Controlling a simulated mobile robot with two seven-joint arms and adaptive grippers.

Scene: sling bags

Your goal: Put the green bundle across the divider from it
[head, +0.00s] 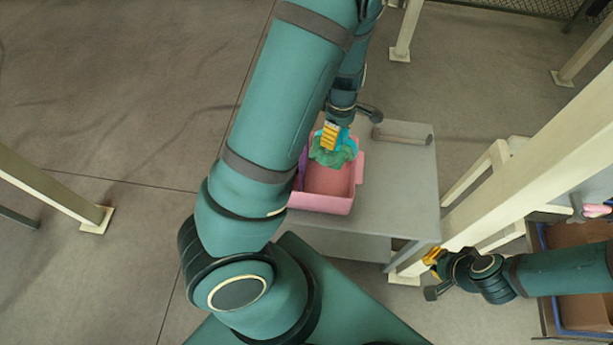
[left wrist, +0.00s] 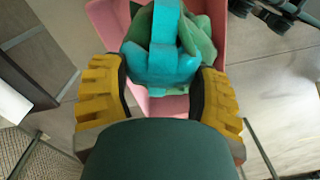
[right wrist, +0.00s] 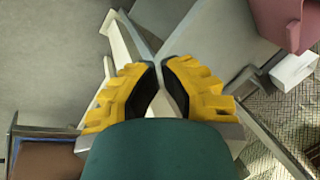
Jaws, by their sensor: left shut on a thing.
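The green bundle (head: 333,157) is at the far end of a pink bin (head: 322,204) on a grey table. A cyan band or handle is on top of it. In the left wrist view, the green cloth (left wrist: 201,40) bulges around the cyan part (left wrist: 160,66). My left gripper (head: 329,137) is shut on the cyan part, with a finger on each side in the left wrist view (left wrist: 160,84). I cannot tell whether the bundle touches the bin floor. No divider is clearly visible. My right gripper (right wrist: 160,70) is empty, its fingertips nearly together; it also shows in the head view (head: 432,270).
A purple thing (head: 301,170) shows at the bin's left side, partly behind my left arm. The bin's near part looks bare. A grey roll (head: 402,134) lies on the table (head: 400,180). A cream post (head: 510,180) stands between the table and my right arm.

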